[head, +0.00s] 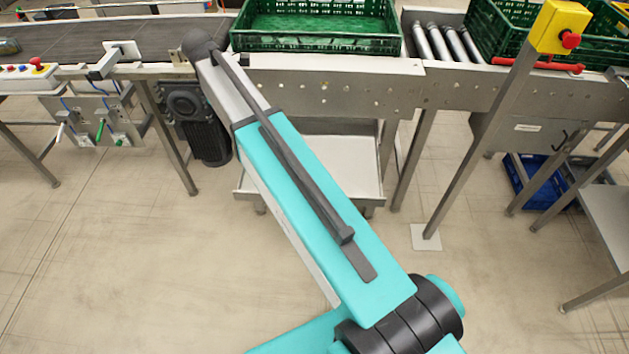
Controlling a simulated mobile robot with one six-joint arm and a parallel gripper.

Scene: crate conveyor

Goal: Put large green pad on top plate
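I cannot make out a large green pad in the head view. I cannot tell which surface is the top plate. My arm runs from the bottom right up to a dark joint near the conveyor at the upper left. My gripper does not show, so I cannot see whether it holds anything.
A green crate (318,45) sits on the conveyor frame (340,85), right of a dark belt (70,42). Another green crate (487,32) stands beyond metal rollers (446,44). A yellow emergency-stop box (556,25) tops a post. A blue crate (522,190) is below. The front floor is clear.

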